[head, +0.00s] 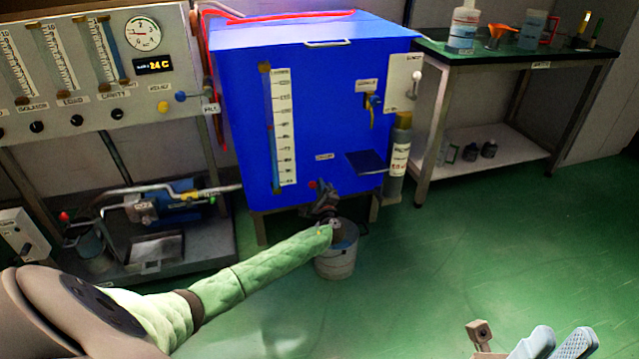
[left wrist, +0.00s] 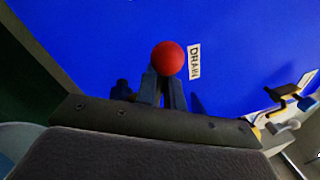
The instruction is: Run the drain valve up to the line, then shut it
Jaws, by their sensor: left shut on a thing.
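The blue tank (head: 335,120) carries a DRAIN label (head: 324,157), with the red drain valve knob (head: 312,184) below it. My left gripper (head: 325,192) is at the knob. In the left wrist view, the fingers of my left gripper (left wrist: 164,82) are shut on the red knob (left wrist: 168,58), beside the DRAIN label (left wrist: 194,61). A grey bucket (head: 336,266) stands on the floor below; my arm hides part of its opening, and I cannot make out its level or a line. My right gripper (head: 556,343) is at the bottom right, open and empty.
A vertical scale with a sight tube (head: 281,127) is on the tank front. A brass tap (head: 374,110) and grey cylinder (head: 398,158) are to the right. A bench (head: 520,54) holds bottles. A gauge panel (head: 85,65) is at left. Green floor at right is clear.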

